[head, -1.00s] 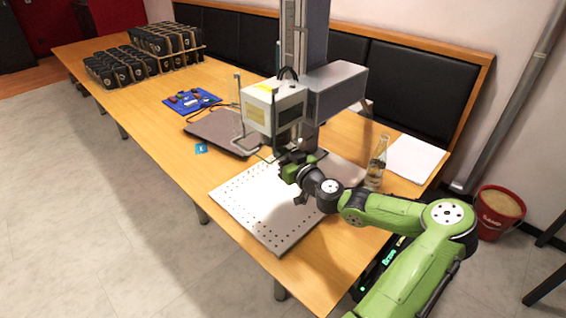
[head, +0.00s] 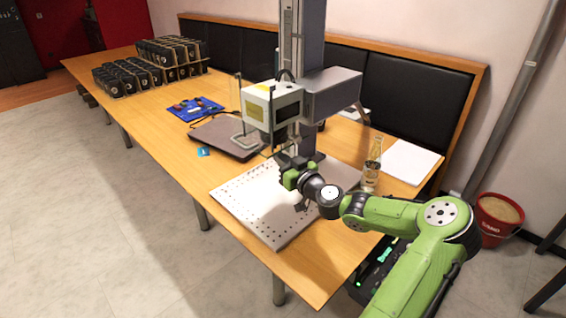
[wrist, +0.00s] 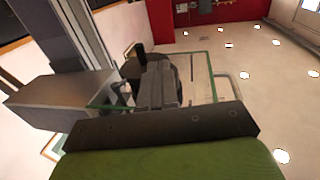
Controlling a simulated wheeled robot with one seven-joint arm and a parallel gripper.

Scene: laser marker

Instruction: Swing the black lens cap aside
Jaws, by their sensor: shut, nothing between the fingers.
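The laser marker stands on the table, with a pale box-shaped head (head: 272,106) on a grey arm (head: 333,91) and column. My gripper (head: 286,163) is just below that head, above the perforated plate, fingers pointing up. In the wrist view my fingers (wrist: 159,85) are together with nothing between them. A dark round part with a small upright peg, which looks like the black lens cap (wrist: 131,68), shows just behind and left of the fingertips. I cannot tell whether they touch. In the head view I cannot make the cap out clearly.
The white perforated plate (head: 240,201) lies under my gripper. A glass bottle (head: 373,165) stands close to the right of my arm, beside white paper (head: 412,162). A closed laptop (head: 222,139) lies to the left.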

